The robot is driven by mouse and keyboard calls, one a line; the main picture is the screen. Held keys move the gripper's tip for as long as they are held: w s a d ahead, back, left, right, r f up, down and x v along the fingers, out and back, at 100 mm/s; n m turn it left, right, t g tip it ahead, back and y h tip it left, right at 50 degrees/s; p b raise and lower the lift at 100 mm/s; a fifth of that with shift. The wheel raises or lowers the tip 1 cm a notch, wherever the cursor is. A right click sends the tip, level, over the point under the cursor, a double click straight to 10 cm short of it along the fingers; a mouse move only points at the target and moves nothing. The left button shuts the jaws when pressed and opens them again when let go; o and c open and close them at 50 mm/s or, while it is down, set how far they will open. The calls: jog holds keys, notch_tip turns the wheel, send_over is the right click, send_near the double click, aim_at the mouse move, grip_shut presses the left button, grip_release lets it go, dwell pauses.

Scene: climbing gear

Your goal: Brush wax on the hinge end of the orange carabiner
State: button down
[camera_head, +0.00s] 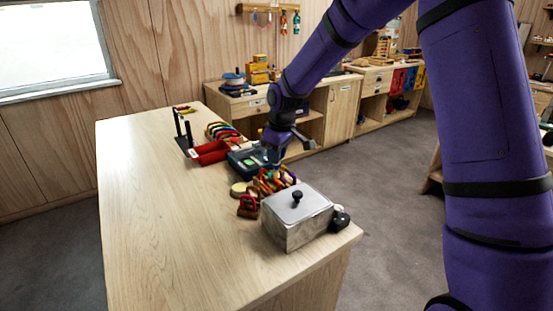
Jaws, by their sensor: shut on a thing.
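My gripper (273,158) points down over the table, just behind a row of coloured carabiners (277,180). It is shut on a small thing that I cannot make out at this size. Orange shows on a carabiner (264,186) in the row, close below and in front of the gripper; its hinge end is too small to tell. A round yellowish tin (238,189) sits left of the row, but I cannot tell whether it holds wax. I cannot make out a brush.
A metal box (290,233) with a knobbed lid stands at the near right, beside a black object (340,220). A dark green case (240,165) and red tray (210,153) lie farther back. The table's left side (150,210) is clear.

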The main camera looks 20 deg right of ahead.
jog(key=shift+r, duration=1.5)
jog(key=shift+d, duration=0.1)
